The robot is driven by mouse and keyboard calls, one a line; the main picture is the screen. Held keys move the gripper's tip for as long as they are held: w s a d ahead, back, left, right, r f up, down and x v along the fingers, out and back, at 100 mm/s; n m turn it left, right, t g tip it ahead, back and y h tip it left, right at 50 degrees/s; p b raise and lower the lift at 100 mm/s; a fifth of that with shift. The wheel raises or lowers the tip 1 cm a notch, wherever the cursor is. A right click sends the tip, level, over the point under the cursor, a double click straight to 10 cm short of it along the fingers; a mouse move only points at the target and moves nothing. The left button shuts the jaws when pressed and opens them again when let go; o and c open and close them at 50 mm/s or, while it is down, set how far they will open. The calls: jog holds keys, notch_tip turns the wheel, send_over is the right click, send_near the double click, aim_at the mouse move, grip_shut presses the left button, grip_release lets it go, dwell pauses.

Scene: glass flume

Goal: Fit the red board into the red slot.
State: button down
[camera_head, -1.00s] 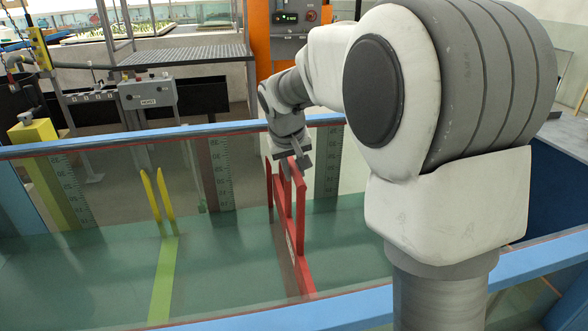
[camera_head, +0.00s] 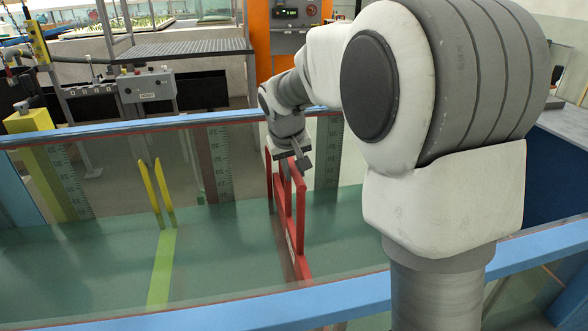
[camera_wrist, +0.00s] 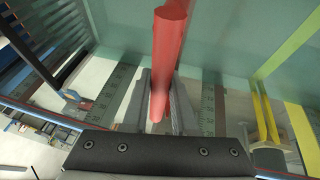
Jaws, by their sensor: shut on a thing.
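The red board (camera_head: 300,218) shows as a red-edged upright panel inside the glass flume, seen nearly edge-on. My gripper (camera_head: 299,159) is shut on its top edge, and in the wrist view the red bar (camera_wrist: 170,50) runs between the two fingers (camera_wrist: 160,108). The red slot's upright guide (camera_head: 268,180) stands at the far glass wall, just left of the board. The board overlaps the slot in the head view, and I cannot tell how far its edges sit inside the guides. The slot's lower part is mostly hidden.
A yellow pair of guides (camera_head: 157,188) with a yellow-green floor strip (camera_head: 162,265) stands to the left. Blue rails (camera_head: 340,305) edge the flume front and back. The flume floor between the yellow and red places is clear. A hoist box (camera_head: 147,87) stands behind.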

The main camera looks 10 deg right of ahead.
jog(key=shift+f+b, duration=0.55)
jog(key=shift+f, duration=0.3)
dwell(0.6)
notch_tip(320, 180, down, 6)
jog(key=b, duration=0.4)
jog(key=shift+f+b, duration=0.2)
jog(key=shift+b, duration=0.2)
dwell(0.8)
jog(key=c, duration=0.7)
grip_release()
jog(key=shift+o, duration=0.4)
jog(key=shift+f, duration=0.1)
